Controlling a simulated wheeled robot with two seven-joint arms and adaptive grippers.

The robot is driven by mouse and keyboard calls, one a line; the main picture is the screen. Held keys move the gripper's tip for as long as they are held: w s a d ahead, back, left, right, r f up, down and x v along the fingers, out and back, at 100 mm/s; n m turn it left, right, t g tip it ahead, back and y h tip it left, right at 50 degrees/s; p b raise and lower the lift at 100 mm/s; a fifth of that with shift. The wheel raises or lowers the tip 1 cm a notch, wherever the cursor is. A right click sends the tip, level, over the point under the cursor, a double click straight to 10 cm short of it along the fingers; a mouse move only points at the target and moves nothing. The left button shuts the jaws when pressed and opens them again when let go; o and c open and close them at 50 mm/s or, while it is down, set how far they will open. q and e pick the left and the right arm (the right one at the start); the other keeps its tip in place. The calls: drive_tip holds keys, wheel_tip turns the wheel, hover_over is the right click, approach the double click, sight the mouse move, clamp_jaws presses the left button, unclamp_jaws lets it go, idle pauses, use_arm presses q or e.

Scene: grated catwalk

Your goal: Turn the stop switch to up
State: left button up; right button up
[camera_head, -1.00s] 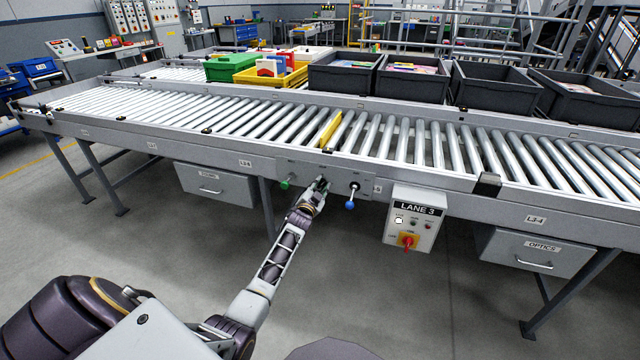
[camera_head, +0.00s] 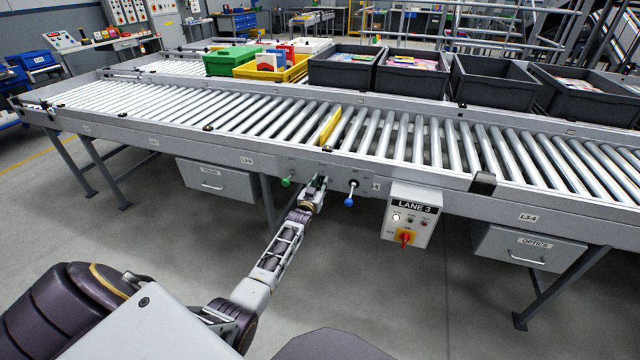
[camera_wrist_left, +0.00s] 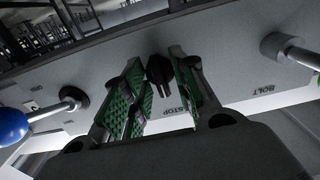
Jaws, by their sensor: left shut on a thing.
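The stop switch (camera_wrist_left: 160,72) is a small black knob on the grey conveyor side plate, above the upside-down STOP label in the left wrist view. My left gripper (camera_head: 317,183) is at this plate, between the green-tipped handle and the blue-tipped lever. In the left wrist view its green-padded fingers (camera_wrist_left: 157,64) lie on both sides of the switch, shut on it. In the head view the gripper hides the switch, so its exact angle is hard to tell. My right gripper is in neither view.
The green-tipped bolt handle (camera_head: 286,182) is close left of my gripper; the blue-tipped lever (camera_head: 349,201) is close right. Further right hangs the LANE 3 control box (camera_head: 411,214) with a red-yellow switch. A drawer (camera_head: 216,180) hangs at left. Floor in front is clear.

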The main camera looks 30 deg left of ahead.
use_arm(q)
drive_tip(key=shift+f, duration=0.15)
drive_tip(key=o, duration=0.6)
drive_tip(key=shift+o, duration=0.2)
drive_tip(key=shift+s, duration=0.15)
drive_tip(key=v, duration=1.1)
drive_tip(key=shift+s, duration=0.35)
drive_tip(key=shift+d, duration=0.1)
idle(0.7)
